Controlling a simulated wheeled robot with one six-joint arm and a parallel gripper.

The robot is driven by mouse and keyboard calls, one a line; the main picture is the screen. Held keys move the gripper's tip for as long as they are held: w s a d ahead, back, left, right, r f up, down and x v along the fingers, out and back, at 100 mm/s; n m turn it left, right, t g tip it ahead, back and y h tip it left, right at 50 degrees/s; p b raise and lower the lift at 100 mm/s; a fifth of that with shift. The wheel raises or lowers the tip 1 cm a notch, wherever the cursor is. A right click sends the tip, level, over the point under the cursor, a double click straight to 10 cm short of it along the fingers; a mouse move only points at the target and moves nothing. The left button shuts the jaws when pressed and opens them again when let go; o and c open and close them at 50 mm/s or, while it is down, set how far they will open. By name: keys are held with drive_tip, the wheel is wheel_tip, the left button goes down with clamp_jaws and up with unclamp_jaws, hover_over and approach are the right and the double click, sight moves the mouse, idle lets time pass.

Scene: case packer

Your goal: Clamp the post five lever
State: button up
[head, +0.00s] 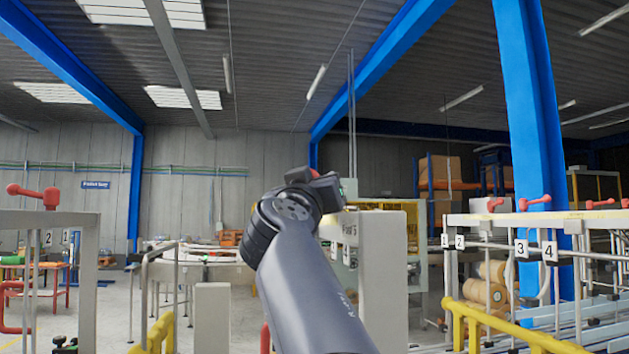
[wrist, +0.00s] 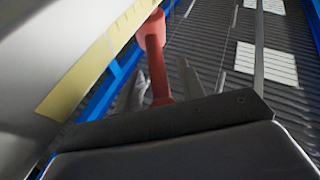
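The red lever (wrist: 154,55) shows in the wrist view with its round knob at the top, beside a pale post face (wrist: 60,50) with a yellow strip. My gripper (wrist: 164,82) has its fingers apart, one on either side of the lever's stem in this view. I cannot tell whether they touch it. In the head view my gripper (head: 325,190) is at the top of the pale post (head: 375,250) whose partly hidden label ends in 5. A bit of red (head: 313,172) shows behind the gripper; most of the lever is hidden there.
Numbered posts with red levers stand at right, by label 3 (head: 521,249), and at left, by label 2 (head: 48,238). Yellow rails (head: 510,330) run low at front right. A blue column (head: 537,130) rises at right. Open floor (head: 115,310) shows at left.

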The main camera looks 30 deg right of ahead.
drive_tip(key=shift+c, duration=0.4)
clamp_jaws()
drive_tip(key=shift+a+f, duration=0.1)
